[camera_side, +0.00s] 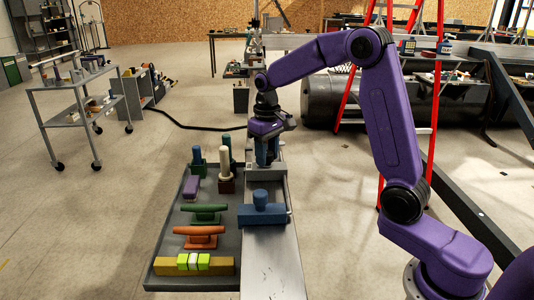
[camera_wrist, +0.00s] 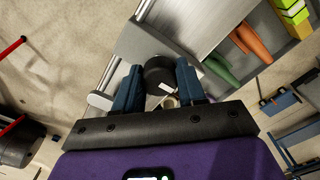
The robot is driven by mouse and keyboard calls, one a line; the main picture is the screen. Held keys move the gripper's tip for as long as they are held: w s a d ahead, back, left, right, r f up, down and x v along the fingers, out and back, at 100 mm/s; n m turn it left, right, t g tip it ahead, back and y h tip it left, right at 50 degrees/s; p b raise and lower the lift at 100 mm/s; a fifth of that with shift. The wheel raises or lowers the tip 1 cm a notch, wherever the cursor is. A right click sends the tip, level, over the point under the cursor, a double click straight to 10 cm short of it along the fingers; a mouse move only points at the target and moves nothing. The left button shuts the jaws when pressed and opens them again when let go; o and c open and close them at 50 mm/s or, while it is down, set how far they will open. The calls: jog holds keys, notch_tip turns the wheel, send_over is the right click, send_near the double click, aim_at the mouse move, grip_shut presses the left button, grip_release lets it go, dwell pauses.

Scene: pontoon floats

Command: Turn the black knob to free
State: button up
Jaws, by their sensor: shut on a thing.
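The black knob (camera_wrist: 158,72) shows in the wrist view between the two blue fingers of my gripper (camera_wrist: 160,66). My gripper is shut on the knob, with one finger on each side of it. A small pale mark (camera_wrist: 166,87) lies by the knob, too small to read. In the side view my gripper (camera_side: 267,158) points down over the far part of the narrow grey bench (camera_side: 272,262). The knob is hidden there behind the fingers, and its turn angle cannot be told.
A blue T-shaped fitting (camera_side: 262,207) stands nearer on the bench. Left of it, a dark tray (camera_side: 165,268) holds a green cleat (camera_side: 204,213), an orange cleat (camera_side: 198,236), a yellow block (camera_side: 222,266) and several upright posts. A red ladder (camera_side: 435,110) stands behind my arm.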

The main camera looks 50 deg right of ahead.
jog(key=o, duration=1.1)
jog(key=shift+c, duration=0.2)
jog(key=shift+r, duration=0.1)
notch_tip(320, 180, up, 17)
jog(key=shift+r, duration=0.15)
